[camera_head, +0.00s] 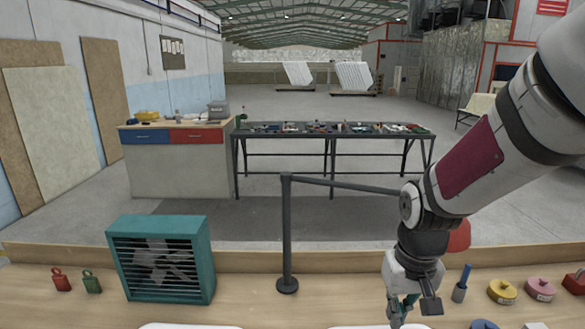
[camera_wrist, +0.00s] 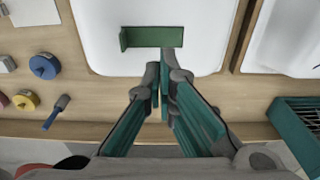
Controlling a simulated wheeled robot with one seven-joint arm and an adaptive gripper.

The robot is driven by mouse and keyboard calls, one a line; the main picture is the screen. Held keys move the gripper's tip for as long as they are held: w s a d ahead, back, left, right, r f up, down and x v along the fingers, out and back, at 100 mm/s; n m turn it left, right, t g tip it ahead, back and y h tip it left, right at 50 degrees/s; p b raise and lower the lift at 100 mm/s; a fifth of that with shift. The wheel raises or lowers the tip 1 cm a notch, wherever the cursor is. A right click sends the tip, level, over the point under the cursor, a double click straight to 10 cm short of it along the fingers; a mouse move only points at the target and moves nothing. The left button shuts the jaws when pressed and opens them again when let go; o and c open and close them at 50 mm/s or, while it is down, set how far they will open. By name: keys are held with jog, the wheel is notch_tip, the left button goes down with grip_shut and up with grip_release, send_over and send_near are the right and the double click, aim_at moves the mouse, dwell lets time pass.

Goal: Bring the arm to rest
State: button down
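My gripper (camera_head: 401,308) hangs at the lower right of the head view, over the front edge of the wooden bench. In the wrist view its teal-padded fingers (camera_wrist: 162,72) point up the picture, and their tips lie close together. Whether a small gap stays between them is unclear. I see nothing held between them. Beyond the tips, a green angled bracket (camera_wrist: 155,37) lies in a white tub shell (camera_wrist: 104,50); the fingertips appear apart from it. My arm slants down from the upper right of the head view.
A teal fan box (camera_head: 162,259) stands on the wooden bench (camera_head: 240,300), left of a dark post (camera_head: 287,235). A blue-handled tool (camera_head: 462,284), yellow (camera_head: 502,291) and pink (camera_head: 540,289) round weights stand right of my gripper. A second white shell (camera_wrist: 285,40) lies alongside.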

jog(key=s+r+t, duration=0.4)
jog(key=s+r, duration=0.9)
jog(key=r, duration=0.3)
jog(key=shift+s+r+t, duration=0.15)
jog(key=shift+s+t, duration=0.15)
jog(key=shift+s, duration=0.05)
dwell(0.6)
